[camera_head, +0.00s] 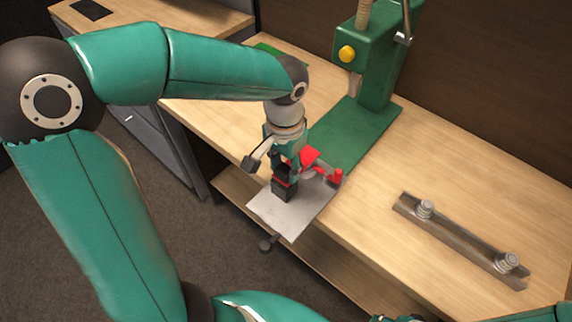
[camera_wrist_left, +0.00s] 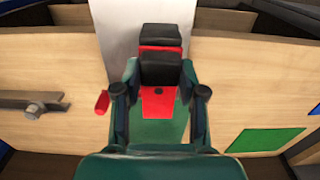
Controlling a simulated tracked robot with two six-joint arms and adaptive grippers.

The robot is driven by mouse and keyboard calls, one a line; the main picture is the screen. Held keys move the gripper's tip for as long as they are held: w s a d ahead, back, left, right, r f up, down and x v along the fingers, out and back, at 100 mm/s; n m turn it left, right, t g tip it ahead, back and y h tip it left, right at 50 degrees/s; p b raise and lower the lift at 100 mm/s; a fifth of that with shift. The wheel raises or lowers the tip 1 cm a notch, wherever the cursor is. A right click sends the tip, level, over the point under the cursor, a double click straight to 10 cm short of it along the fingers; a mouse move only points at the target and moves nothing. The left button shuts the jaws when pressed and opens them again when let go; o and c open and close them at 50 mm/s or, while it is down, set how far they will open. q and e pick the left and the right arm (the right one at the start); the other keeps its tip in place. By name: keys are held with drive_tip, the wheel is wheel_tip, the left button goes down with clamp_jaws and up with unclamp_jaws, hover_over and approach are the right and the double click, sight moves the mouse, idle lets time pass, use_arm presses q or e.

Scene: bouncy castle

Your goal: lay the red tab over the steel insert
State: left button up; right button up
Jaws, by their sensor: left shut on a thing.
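My left gripper (camera_head: 287,168) reaches down over the near edge of the workbench. In the wrist view its two fingers (camera_wrist_left: 160,82) close from both sides on a black-and-red clamp piece (camera_wrist_left: 160,62). A flat grey steel plate (camera_head: 283,218) lies under the block. I cannot make out a separate steel insert.
A green press (camera_head: 372,75) with a green base (camera_head: 352,133) stands behind. A metal bar (camera_head: 460,243) with two bolts lies to the right. The bench between is clear.

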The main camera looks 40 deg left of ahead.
use_arm(q)
drive_tip(key=shift+f+b, duration=0.45)
idle(1.3)
drive_tip(key=shift+r, duration=0.1)
idle(0.6)
drive_tip(key=o, duration=1.2)
wheel_tip(320, 180, up, 12)
